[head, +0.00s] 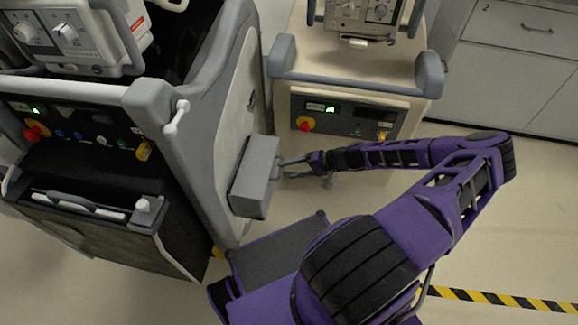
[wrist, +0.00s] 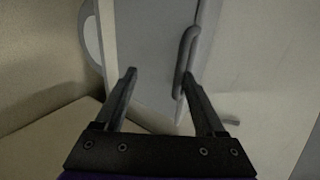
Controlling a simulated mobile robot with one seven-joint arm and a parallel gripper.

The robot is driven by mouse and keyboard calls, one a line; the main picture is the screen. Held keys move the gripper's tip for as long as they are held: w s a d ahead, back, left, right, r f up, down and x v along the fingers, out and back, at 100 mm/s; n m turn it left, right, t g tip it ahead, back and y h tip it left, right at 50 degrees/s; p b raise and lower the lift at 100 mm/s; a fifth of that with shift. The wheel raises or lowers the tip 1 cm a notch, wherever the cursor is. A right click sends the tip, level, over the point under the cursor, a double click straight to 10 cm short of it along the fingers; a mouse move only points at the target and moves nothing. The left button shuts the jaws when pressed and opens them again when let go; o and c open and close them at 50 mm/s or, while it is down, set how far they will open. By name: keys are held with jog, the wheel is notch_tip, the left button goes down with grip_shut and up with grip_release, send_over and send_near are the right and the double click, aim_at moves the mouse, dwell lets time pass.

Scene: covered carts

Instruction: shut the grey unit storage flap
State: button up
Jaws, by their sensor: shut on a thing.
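The grey unit (head: 215,120) stands on the left, with a grey storage box on its side. The storage flap (head: 262,178) is the face of that box turned toward my arm; how far it stands open is hard to tell. In the wrist view a grey panel (wrist: 150,50) fills the middle, with a grey bar handle (wrist: 187,50) at its right side. My gripper (head: 285,168) is at the flap's handle, its fingers (wrist: 160,76) spread with a gap, the right one overlapping the handle. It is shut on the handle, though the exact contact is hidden.
A beige cart (head: 350,85) with a control panel stands just behind my gripper. Grey-white drawers (head: 520,50) line the back right. A yellow-black floor stripe (head: 490,298) runs at the lower right. The floor (head: 500,215) on the right is clear.

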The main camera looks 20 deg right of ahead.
jog(key=shift+s+d+f, duration=0.1)
jog(key=shift+d+f, duration=0.05)
jog(key=shift+d, duration=0.15)
jog(key=p+v, duration=0.2)
jog(key=v, duration=1.5)
jog(key=shift+r, duration=0.3)
jog(key=shift+a, duration=0.25)
